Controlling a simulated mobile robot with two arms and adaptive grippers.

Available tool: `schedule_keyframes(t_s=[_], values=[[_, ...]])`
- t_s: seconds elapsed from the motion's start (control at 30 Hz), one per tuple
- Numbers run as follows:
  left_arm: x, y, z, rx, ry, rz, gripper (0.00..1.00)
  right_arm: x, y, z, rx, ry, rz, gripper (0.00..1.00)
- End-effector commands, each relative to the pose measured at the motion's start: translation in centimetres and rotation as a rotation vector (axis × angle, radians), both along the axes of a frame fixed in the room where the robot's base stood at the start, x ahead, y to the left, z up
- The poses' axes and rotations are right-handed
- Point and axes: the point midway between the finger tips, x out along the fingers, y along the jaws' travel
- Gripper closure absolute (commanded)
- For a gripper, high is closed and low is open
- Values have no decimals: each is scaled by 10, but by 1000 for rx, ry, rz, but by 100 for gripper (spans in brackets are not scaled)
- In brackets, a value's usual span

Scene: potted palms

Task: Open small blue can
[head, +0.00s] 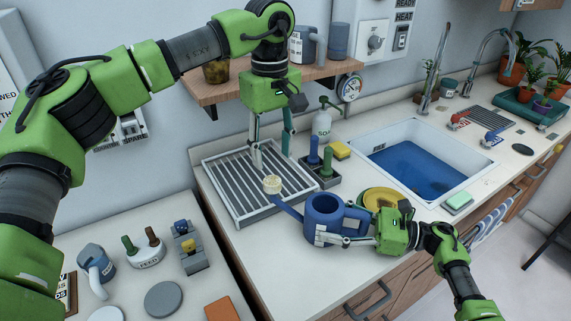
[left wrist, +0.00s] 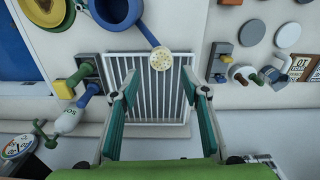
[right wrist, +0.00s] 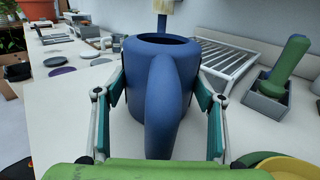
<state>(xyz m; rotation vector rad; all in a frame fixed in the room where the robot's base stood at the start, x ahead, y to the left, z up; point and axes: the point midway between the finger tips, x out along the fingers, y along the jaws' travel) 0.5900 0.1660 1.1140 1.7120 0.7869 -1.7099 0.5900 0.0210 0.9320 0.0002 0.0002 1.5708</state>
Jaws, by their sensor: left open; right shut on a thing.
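The small blue watering can (head: 322,214) stands on the counter; its spout points left over the drying rack and ends in a cream, perforated rose (head: 272,184). My right gripper (head: 338,226) is shut on the can from the handle side. In the right wrist view its fingers flank the can body (right wrist: 132,88), with the handle in front. My left gripper (head: 271,156) points down above the rose, fingers apart and empty. In the left wrist view the rose (left wrist: 160,59) lies between the fingers' lines, just beyond the tips, apart from them.
A metal drying rack (head: 215,172) lies under the spout. A brush caddy (head: 320,172), soap bottle (head: 322,124) and yellow sponge (head: 340,150) stand behind. The sink (head: 375,148) and a yellow dish (head: 381,196) are at right. A wooden shelf (head: 222,90) is behind my left arm.

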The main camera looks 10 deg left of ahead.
Motion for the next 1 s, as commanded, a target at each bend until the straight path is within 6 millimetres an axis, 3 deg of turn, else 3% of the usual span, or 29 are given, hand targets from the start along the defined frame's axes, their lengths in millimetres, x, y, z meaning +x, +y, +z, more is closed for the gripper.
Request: schedule_keyframes(t_s=[0.2,0.37,0.53,1.0], values=[[0,0,-1,-3,3,-312,58,0,0,0,-1,0,-1,97],[0,2,-1,-1,2,-438,58,0,0,0,-1,0,-1,97],[0,3,-12,-2,3,-471,58,0,0,0,-1,0,-1,97],[0,4,-75,-1,2,-467,58,0,0,0,-1,0,-1,97]])
